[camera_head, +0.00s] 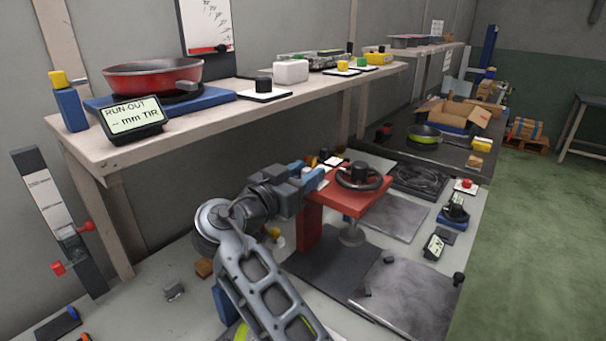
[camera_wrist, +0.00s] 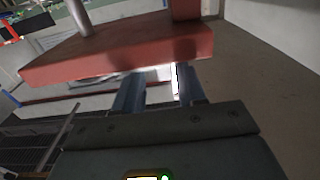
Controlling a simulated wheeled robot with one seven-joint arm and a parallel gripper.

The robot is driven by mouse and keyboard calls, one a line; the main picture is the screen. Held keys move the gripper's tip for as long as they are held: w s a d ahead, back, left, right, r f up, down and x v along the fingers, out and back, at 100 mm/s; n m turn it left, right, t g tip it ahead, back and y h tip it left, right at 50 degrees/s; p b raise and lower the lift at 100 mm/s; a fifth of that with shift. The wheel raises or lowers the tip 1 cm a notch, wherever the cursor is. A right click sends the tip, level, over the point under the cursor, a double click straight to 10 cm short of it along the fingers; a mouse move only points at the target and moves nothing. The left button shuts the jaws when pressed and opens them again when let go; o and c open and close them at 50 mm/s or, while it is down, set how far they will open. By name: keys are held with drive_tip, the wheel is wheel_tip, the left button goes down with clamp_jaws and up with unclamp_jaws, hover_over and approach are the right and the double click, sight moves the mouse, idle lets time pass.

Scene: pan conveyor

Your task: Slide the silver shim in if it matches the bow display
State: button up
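My gripper (camera_head: 316,177) is at the left side of a red stand (camera_head: 345,195) with a black ring on top. In the wrist view its two blue fingers (camera_wrist: 160,92) are apart, with their tips beneath or behind the red plate (camera_wrist: 125,50). A thin whitish strip (camera_wrist: 175,82) shows beside the right finger; I cannot tell whether it is the shim or background. I see no clear grip on anything. A small display (camera_head: 434,246) stands on the bench at right, its reading too small to make out. I cannot surely pick out the silver shim.
A shelf holds a red pan (camera_head: 153,76) and a display (camera_head: 133,118) reading "RUN-OUT -- mm TIR". Flat metal plates (camera_head: 405,295) lie front right. An open cardboard box (camera_head: 452,113) stands farther back.

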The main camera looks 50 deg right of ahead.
drive_tip(key=shift+o, duration=0.3)
drive_tip(key=shift+r, duration=0.15)
drive_tip(key=shift+r, duration=0.3)
wheel_tip(320, 180, up, 3)
drive_tip(key=shift+f+b, duration=0.1)
drive_tip(key=shift+b, duration=0.5)
drive_tip(key=s+d+r, duration=0.3)
drive_tip(key=s+d, duration=0.1)
drive_tip(key=s+d+r+b, duration=0.1)
drive_tip(key=s+d+r, duration=0.3)
drive_tip(key=shift+s+r+b, duration=0.15)
drive_tip(key=shift+s+b, duration=0.05)
drive_tip(key=shift+b, duration=0.1)
